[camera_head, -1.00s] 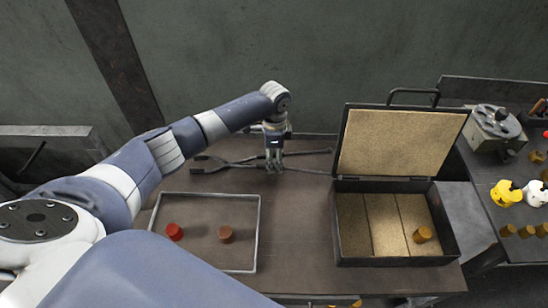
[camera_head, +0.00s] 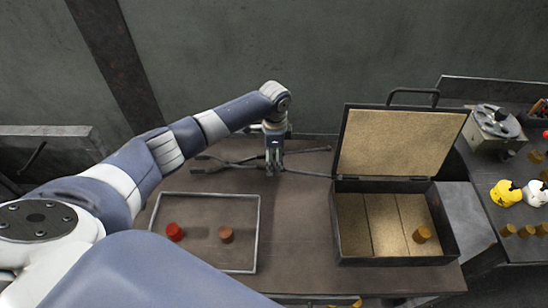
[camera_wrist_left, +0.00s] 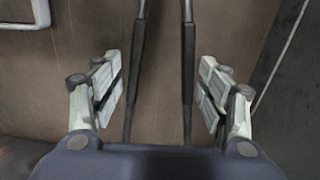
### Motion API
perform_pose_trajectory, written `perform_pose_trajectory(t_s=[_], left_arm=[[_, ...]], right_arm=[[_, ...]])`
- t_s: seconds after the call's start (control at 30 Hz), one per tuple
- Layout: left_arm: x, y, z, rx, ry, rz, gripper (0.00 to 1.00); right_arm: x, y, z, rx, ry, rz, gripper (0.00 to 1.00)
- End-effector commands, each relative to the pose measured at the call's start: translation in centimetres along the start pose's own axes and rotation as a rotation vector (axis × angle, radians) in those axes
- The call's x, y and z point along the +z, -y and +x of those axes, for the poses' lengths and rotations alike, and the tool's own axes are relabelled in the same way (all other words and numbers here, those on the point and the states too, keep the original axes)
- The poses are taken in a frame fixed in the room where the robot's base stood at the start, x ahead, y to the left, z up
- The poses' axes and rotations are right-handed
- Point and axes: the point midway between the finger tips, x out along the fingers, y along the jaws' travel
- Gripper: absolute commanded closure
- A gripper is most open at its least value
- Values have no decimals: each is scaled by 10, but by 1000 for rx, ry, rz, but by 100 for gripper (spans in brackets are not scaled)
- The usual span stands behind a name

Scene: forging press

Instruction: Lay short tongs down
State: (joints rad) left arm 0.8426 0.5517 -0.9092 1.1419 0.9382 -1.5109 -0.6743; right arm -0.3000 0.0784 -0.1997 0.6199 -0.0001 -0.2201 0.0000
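The short tongs (camera_head: 235,163) are dark and thin, with two long arms. They lie along the back of the brown table, left to right. My left gripper (camera_head: 274,168) points down over their middle. In the left wrist view the two fingers of this gripper (camera_wrist_left: 162,88) are spread wide. The two dark arms of the tongs (camera_wrist_left: 188,60) run between them, with a gap on each side. The fingers do not touch the tongs there. The full length of the tongs is outside the wrist view. My right gripper is not in view.
A metal-rimmed tray (camera_head: 258,225) on the table holds a red piece (camera_head: 174,231) and a brown piece (camera_head: 226,234). An open case (camera_head: 343,245) with a raised lid stands to the right, close to the tongs' right end. A wall stands behind.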

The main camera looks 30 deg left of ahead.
Motion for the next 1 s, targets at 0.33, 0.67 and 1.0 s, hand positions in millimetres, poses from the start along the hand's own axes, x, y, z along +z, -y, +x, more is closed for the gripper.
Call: perform_pose_trajectory(t_s=[0.33,0.67,1.0], left_arm=[[0,-1,1,1,2,0,8],[0,0,-5,1,1,1,8],[0,1,-73,-2,-1,0,8]], right_arm=[[0,0,0,0,0,0,60],[1,-2,0,3,1,-2,60],[0,-1,0,2,0,-1,60]])
